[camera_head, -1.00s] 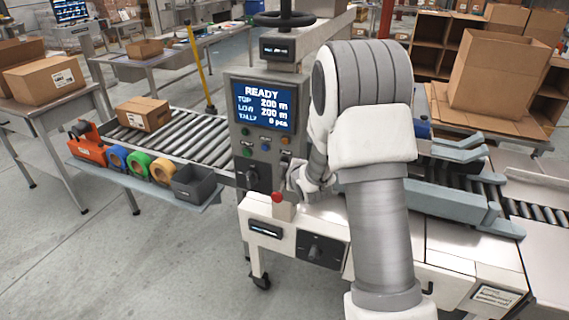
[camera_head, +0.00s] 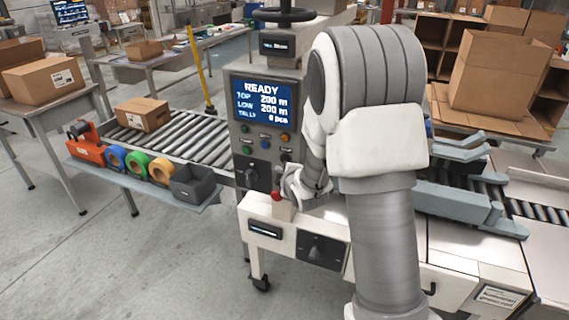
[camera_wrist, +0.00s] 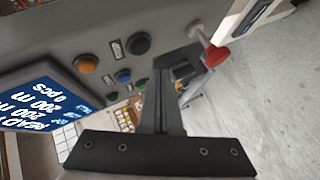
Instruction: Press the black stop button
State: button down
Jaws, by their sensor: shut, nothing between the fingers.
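The black stop button (camera_wrist: 138,43) is a round dark button on the grey control panel (camera_head: 236,160), beside an orange button (camera_wrist: 86,63) in the wrist view. In the head view it is hard to make out, as my arm and wrist crowd that part of the panel. My gripper (camera_wrist: 166,72) is shut and empty. Its fingers point at the panel, and their tips appear to the right of and below the black button in the wrist view. I see no contact with it. The fingertips are not clear in the head view.
A red knob (camera_wrist: 215,55) sticks out close to my fingers; it also shows in the head view (camera_head: 276,195). Blue (camera_wrist: 123,75) and green buttons and a black rotary switch (camera_head: 251,177) share the panel. A screen (camera_head: 264,100) reads READY.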

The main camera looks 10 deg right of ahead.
jog(key=s+a, duration=0.1)
jog(key=s+b, duration=0.1)
jog(key=shift+s+a, duration=0.3)
jog(key=shift+a, duration=0.1)
jog(key=shift+r, duration=0.1)
dwell(0.3)
jog(key=s+d+r+m+g+h+p, duration=0.1)
jog(key=s+r+m+g+p, duration=0.15)
jog(key=s+r+m, duration=0.65)
jog(key=s+r+m+g, duration=0.2)
jog(key=s+r+m, duration=0.1)
jog(key=s, duration=0.9)
jog(key=s+r+m+g, duration=0.3)
jog(key=s+r, duration=0.1)
jog(key=s, duration=0.8)
jog(key=shift+a+r+p, duration=0.25)
jog(key=shift+a+p, duration=0.1)
jog(key=shift+p, duration=0.05)
jog(key=shift+s, duration=0.1)
